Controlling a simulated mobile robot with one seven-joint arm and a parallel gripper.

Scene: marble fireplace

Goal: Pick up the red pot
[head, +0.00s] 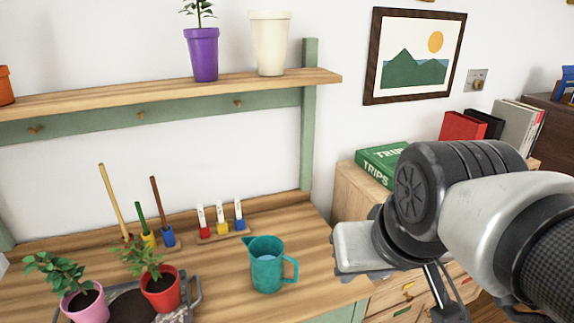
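The red pot (161,297) holds dark soil and a small leafy green plant (143,257). It stands upright at the right side of a grey tray (194,292) on the wooden bench, near the lower left of the head view. My arm comes in from the right, well apart from the pot. Its end hangs over the gap and drawers to the right of the bench. A thin dark part (437,290) shows below the wrist and may belong to my gripper. The fingertips cannot be made out, so I cannot tell whether they are open or shut.
A pink pot (84,305) with a plant is left of the red pot. A teal jug (267,268) stands to its right. Tools in coloured holders (148,238) and small markers (222,225) stand behind. A shelf (180,93) with pots overhangs the back.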

